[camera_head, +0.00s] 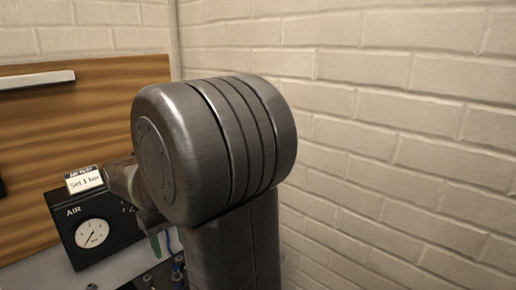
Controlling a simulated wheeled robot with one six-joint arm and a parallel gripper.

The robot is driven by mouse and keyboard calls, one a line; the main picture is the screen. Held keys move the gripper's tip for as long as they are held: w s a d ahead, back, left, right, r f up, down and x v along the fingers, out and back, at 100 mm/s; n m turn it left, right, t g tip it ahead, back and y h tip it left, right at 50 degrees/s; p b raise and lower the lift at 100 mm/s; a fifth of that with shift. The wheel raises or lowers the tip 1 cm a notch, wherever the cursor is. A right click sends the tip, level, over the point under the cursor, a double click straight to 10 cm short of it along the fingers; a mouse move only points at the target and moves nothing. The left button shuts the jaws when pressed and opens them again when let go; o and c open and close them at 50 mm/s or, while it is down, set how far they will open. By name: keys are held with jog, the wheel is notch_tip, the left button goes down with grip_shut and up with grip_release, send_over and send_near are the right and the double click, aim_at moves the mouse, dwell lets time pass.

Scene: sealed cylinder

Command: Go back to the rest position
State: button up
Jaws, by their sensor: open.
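A large grey metal joint of my own arm (215,150) fills the middle of the head view. A thick grey link of mine runs down from it to the bottom edge. A smaller metal part (122,180) shows behind the joint at its left, close to the gauge panel; it looks like part of my arm. I cannot make out the fingertips of my gripper, as the big joint covers that area.
A black AIR panel (65,222) with a round white dial (91,233) stands at lower left. A small sign reading "Set 1 bar" (85,180) sits above it. A wooden board (100,90) is behind. A pale brick wall (400,120) closes off the right.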

notch_tip(320, 180, down, 11)
jog(key=shift+f, duration=0.1)
jog(key=shift+p, duration=0.3)
